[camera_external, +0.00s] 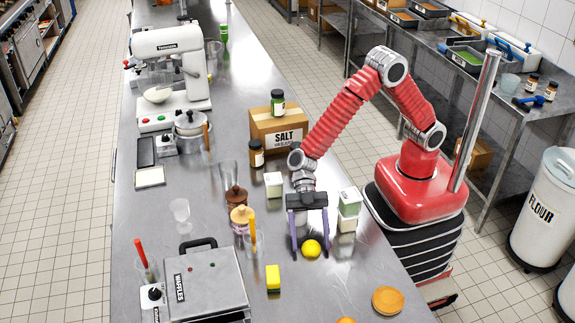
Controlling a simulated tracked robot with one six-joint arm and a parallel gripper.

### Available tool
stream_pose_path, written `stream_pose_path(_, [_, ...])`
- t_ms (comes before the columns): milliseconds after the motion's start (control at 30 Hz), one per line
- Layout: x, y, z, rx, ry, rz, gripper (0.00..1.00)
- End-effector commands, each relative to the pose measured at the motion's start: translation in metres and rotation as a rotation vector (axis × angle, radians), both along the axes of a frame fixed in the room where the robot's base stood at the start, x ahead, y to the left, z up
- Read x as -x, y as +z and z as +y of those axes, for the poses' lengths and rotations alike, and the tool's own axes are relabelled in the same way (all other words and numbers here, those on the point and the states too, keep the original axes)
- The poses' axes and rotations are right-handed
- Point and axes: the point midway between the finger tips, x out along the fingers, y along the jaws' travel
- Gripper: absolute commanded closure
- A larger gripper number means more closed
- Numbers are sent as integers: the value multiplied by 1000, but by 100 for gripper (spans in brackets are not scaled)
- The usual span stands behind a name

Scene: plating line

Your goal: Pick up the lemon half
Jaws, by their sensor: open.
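The lemon half (311,249) is a small round yellow piece on the steel counter, near its right edge. My gripper (310,252) points down over it with its two purple fingers spread wide. One finger is on each side of the lemon half, with a visible gap on both sides. Nothing is held. I cannot tell exactly how high the fingertips are above the counter.
White-and-green cartons (348,203) stand close right of my gripper, and another carton (273,184) stands behind left. A yellow sponge (273,278) lies front left. The salt box (279,128) is farther back. An orange disc (388,300) lies front right.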

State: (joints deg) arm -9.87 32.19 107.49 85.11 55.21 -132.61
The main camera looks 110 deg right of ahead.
Motion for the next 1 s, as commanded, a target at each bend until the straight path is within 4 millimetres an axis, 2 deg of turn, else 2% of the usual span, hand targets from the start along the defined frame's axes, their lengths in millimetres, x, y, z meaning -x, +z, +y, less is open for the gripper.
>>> stream_pose_path(433, [0, 0, 0, 0, 0, -1, 33])
stream_pose_path(1000, [0, 1, -1, 0, 0, -1, 72])
